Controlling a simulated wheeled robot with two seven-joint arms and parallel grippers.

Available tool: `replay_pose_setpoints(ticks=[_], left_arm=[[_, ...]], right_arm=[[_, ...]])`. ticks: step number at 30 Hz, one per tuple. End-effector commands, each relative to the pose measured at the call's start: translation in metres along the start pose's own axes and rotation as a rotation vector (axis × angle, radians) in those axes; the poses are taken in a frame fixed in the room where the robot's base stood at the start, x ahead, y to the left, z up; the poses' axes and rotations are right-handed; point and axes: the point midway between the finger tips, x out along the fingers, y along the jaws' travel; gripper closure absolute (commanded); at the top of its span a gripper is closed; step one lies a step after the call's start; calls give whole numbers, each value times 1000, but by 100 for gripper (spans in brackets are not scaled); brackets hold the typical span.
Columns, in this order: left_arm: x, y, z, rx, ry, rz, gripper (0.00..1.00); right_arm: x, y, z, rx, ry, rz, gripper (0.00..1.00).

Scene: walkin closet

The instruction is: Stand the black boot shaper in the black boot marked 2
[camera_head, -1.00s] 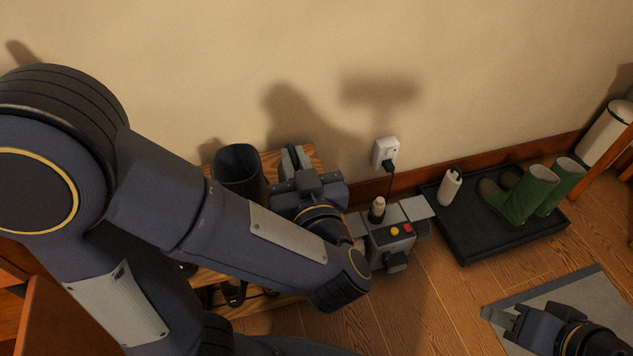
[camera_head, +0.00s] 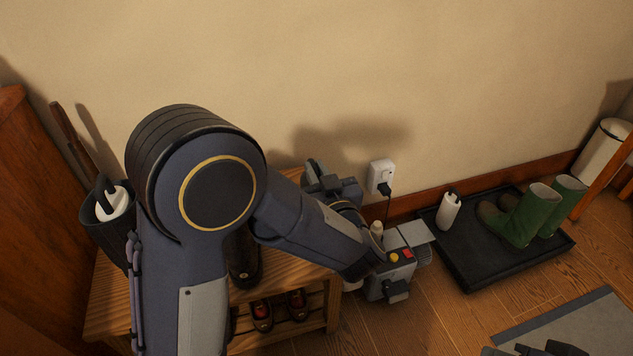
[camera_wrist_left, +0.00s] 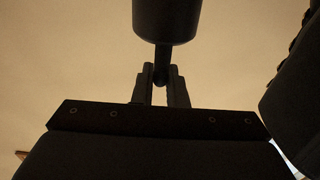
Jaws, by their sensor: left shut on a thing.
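My left gripper (camera_head: 317,172) is beyond my forearm, above the far right end of the wooden bench. In the left wrist view its fingers (camera_wrist_left: 161,88) are shut on the thin stem of a black boot shaper (camera_wrist_left: 166,20), whose thick dark body stands above them. In the head view the shaper cannot be made out clearly. A black boot (camera_head: 243,258) on the bench shows only its lower part; my arm hides its top. No number mark is readable. My right gripper (camera_head: 545,349) is cut off at the bottom right edge.
A dark holder or boot shaft (camera_head: 107,232) with a white shaper in it stands at left. Shoes sit under the bench (camera_head: 105,300). A grey box with buttons (camera_head: 393,268) is right of it. A black tray (camera_head: 470,252) holds green boots (camera_head: 530,215) and a white shaper (camera_head: 448,211).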

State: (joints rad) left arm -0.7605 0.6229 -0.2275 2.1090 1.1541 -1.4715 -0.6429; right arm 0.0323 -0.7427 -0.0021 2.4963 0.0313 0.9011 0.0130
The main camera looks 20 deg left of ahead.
Motion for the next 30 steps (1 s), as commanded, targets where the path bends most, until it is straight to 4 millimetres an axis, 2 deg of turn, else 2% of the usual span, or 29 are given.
replay_pose_setpoints(ticks=[1, 3, 14, 15, 20, 30], left_arm=[[0, 0, 12, 4, 1, 0, 100], [0, 0, 16, 0, 1, 0, 100], [0, 0, 19, 0, 1, 0, 100], [0, 0, 19, 0, 1, 0, 85], [0, 0, 18, 0, 0, 0, 66], [0, 0, 12, -2, 1, 0, 66]], right_arm=[[6, 3, 3, 0, 0, 0, 66], [7, 3, 4, 0, 0, 0, 66], [8, 4, 4, 0, 0, 0, 66], [8, 4, 4, 0, 0, 0, 66], [7, 3, 4, 0, 0, 0, 66], [4, 2, 2, 0, 0, 0, 66]])
